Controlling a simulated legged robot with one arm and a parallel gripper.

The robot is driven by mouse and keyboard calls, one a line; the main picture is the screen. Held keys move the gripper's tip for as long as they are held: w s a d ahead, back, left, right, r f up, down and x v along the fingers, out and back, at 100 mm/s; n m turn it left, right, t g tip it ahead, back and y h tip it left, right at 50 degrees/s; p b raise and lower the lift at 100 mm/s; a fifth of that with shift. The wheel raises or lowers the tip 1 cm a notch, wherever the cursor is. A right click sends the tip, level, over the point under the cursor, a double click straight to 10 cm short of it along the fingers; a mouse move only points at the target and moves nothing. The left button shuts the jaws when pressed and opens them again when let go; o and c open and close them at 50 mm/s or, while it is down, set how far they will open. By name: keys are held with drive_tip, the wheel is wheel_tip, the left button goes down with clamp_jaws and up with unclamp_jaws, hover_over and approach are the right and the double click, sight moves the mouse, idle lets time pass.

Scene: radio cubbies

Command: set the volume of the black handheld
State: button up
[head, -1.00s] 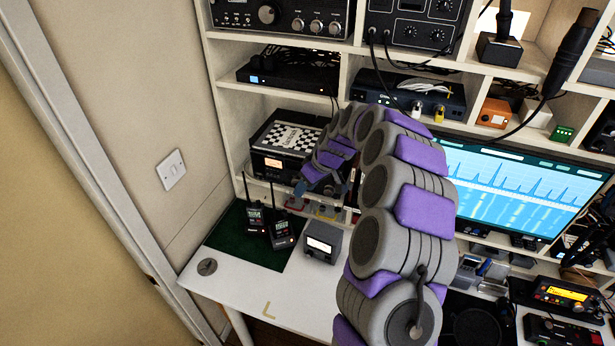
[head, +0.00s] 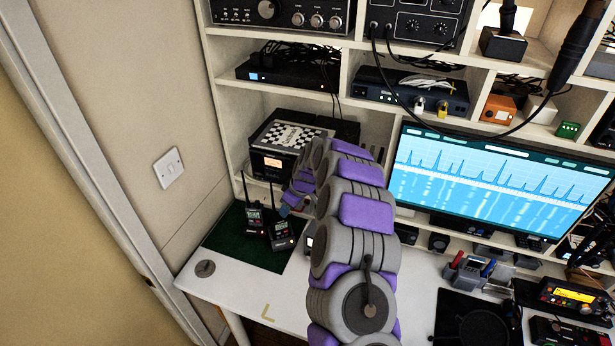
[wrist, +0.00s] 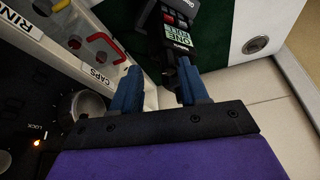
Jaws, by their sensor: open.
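Two black handhelds with antennas and small lit displays stand on a green mat (head: 228,248) on the desk in the head view: a left one (head: 254,217) and a right one (head: 281,234). A handheld (wrist: 181,30) shows at the top of the wrist view, beyond my fingertips and partly behind the right finger; I cannot tell which of the two it is. My gripper (wrist: 157,82) is open with nothing between its fingers. In the head view my gripper (head: 287,206) is just above the right handheld, partly hidden by my arm. Contact cannot be told.
A radio with a checkered top (head: 290,137) sits in the cubby behind. Its front or a similar panel with a knob (wrist: 90,106) is close at left in the wrist view, beside a shelf labelled CAPS. A monitor (head: 500,185) stands right.

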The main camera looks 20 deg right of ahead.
drive_tip(key=s+d+r+n, duration=0.1)
drive_tip(key=d+r, duration=0.1)
drive_tip(key=r, duration=0.5)
drive_tip(key=s+d+r+n, duration=0.1)
drive_tip(key=d+r+n, duration=0.1)
drive_tip(key=r, duration=0.5)
drive_tip(key=shift+s+d+r+g+y+p, duration=0.3)
drive_tip(key=shift+s+d+r+g+p, duration=0.1)
drive_tip(key=shift+d, duration=0.35)
drive_tip(key=shift+d+f, duration=0.1)
drive_tip(key=shift+f, duration=0.1)
